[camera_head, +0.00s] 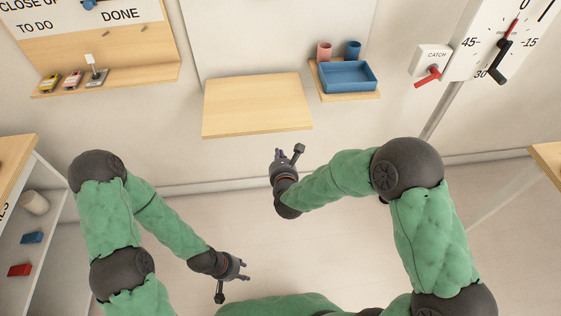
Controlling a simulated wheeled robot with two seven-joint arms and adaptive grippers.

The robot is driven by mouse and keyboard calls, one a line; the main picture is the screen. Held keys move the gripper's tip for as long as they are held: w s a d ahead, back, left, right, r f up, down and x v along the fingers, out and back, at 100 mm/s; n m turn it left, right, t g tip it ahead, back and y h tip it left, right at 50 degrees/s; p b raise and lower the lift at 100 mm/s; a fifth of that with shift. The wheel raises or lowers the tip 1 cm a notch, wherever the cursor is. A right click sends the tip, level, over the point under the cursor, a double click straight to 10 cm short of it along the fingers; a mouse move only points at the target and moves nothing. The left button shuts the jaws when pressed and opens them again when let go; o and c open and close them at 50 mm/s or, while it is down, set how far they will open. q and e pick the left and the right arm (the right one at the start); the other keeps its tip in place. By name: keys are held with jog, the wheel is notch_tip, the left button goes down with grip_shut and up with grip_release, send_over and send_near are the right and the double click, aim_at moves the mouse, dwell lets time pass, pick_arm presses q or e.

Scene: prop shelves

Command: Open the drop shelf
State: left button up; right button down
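A light wooden board (256,106), seemingly the drop shelf, is at the white wall, in the upper middle of the head view. It appears to stick out level from the wall, with nothing on it. A white box marked CATCH (432,57) is on the wall to the right, and its red lever (428,77) slants down to the left. My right gripper (289,154) is just below the board's front edge in the picture, apart from it, with fingers spread and empty. My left gripper (232,286) is low in the picture, far from the board, also spread and empty.
A small ledge (350,97) right of the board bears a blue tray (348,89), a pink cup (324,52) and a blue cup (353,50). A dial (503,45) is at upper right. Toy cars stand on a left ledge (130,80). Side shelves flank both edges.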

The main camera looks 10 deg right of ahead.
jog(key=w, duration=0.1)
jog(key=w+r+b, duration=0.1)
jog(key=w, duration=0.1)
jog(key=w+r, duration=0.1)
jog(key=shift+w+r+b, duration=0.15)
jog(key=shift+r+b, duration=0.1)
jog(key=shift+b, duration=0.1)
dwell(0.3)
notch_tip(320, 180, up, 4)
jog(key=g+p, duration=0.1)
jog(key=p, duration=0.2)
jog(key=g+p, duration=0.1)
jog(key=p, duration=0.3)
jog(key=shift+w+r, duration=0.15)
jog(key=shift+r, duration=0.1)
notch_tip(320, 180, up, 6)
jog(key=p, duration=0.3)
send_over(277, 127)
jog(key=s, duration=0.1)
jog(key=shift+s+a+f, duration=0.1)
jog(key=shift+f, duration=0.05)
jog(key=shift+f+b, duration=0.15)
jog(key=shift+b, duration=0.2)
